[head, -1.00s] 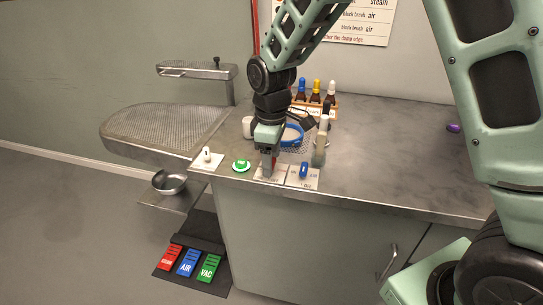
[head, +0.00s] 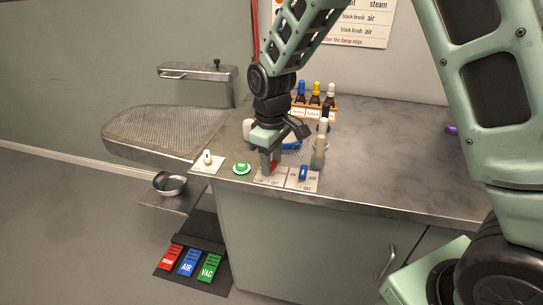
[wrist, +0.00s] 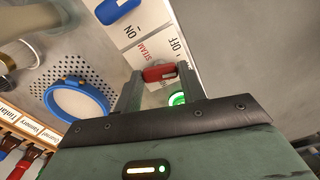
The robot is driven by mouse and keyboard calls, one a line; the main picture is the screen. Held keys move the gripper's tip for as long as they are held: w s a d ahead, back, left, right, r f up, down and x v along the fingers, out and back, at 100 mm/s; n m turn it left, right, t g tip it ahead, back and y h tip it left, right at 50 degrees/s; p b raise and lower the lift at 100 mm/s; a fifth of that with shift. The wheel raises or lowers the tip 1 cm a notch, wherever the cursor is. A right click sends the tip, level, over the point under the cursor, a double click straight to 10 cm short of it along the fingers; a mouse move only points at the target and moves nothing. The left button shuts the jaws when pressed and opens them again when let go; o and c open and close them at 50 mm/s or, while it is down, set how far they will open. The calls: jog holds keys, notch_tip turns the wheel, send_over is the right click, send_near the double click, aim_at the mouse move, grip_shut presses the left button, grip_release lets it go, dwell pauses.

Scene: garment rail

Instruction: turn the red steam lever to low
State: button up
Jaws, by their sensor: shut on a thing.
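The red steam lever (head: 273,167) stands on a pale labelled plate (head: 270,181) at the front edge of the counter. My gripper (head: 269,164) comes down over it from above, tilted, and hides part of it. In the wrist view the red lever (wrist: 160,72) sits between the two fingertips of my gripper (wrist: 160,80), which is shut on it. The words STEAM and OFF show on the plate in the wrist view. The small lettering on the plate in the head view is too small to read surely.
A blue lever (head: 303,172) on its own plate stands close to the right. A green round button (head: 241,168) and a white lever (head: 207,157) are to the left. Behind are a blue-rimmed round thing (wrist: 80,98) and a bottle rack (head: 313,112). The counter's right side is mostly clear.

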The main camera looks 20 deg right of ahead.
jog(key=m+p, duration=0.2)
jog(key=m, duration=0.3)
jog(key=shift+r+m, duration=0.1)
jog(key=shift+m, duration=0.2)
dwell(0.4)
jog(key=o, duration=1)
notch_tip(320, 180, up, 17)
jog(key=shift+r, duration=0.2)
jog(key=s+a+f+n, duration=0.1)
jog(key=s+a+f, duration=0.1)
jog(key=s, duration=0.7)
jog(key=s+a+f+n, duration=0.2)
jog(key=s, duration=0.7)
jog(key=s+a+f+n, duration=0.2)
jog(key=s, duration=0.7)
jog(key=shift+s+a+f+y, duration=0.1)
jog(key=shift+a+f+y, duration=0.15)
jog(key=shift+y, duration=0.05)
